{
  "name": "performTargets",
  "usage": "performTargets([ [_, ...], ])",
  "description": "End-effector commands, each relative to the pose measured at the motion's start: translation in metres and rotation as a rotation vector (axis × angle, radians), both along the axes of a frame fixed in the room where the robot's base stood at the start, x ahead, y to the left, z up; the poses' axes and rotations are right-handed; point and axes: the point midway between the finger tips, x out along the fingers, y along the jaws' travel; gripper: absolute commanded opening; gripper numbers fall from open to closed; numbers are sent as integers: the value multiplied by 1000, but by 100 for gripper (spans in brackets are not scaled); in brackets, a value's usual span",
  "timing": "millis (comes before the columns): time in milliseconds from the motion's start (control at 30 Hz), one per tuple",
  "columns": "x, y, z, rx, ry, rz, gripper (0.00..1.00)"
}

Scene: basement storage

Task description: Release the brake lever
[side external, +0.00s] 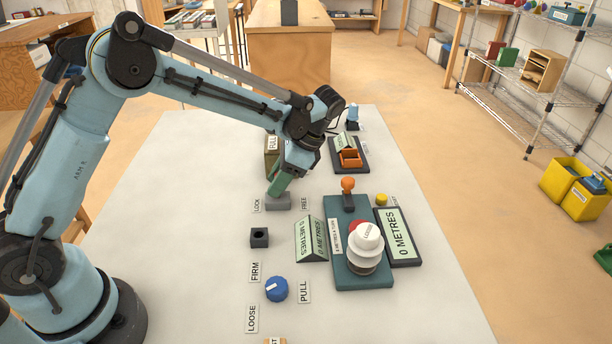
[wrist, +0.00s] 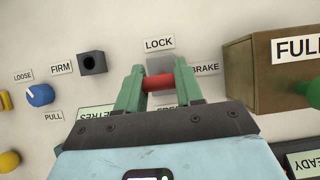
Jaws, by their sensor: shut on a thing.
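The brake lever's red grip (wrist: 158,82) lies between the two green fingers of my gripper (wrist: 158,76), which are shut on it. The lever's grey base block (wrist: 160,64) is just beyond the grip; it also shows in the side view (side external: 278,202), under my fingers (side external: 279,186). The LOCK label (wrist: 159,44) is past the block, and the BRAKE label (wrist: 206,68) is to its right. The FREE label (side external: 304,203) is right of the block in the side view and mostly hidden by my gripper in the wrist view. The lever's exact tilt is hidden.
A brown box marked FULL (wrist: 262,80) stands close right of my fingers in the wrist view. A dark socket block (side external: 259,237), a blue knob (side external: 277,289) and a green-based reel unit (side external: 365,275) stand nearer the camera on the pale table (side external: 180,220).

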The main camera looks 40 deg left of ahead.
Motion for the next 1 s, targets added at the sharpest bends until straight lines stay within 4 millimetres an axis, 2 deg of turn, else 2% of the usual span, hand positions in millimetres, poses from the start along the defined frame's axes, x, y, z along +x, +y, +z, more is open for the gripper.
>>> performTargets([
  [367, 0, -1, 0, 3, 4, -1, 6],
  [400, 0, -1, 0, 3, 4, -1, 38],
  [567, 0, -1, 0, 3, 4, -1, 62],
  [867, 1, -1, 1, 3, 4, -1, 62],
  [1000, 4, -4, 9, 3, 4, -2, 62],
])
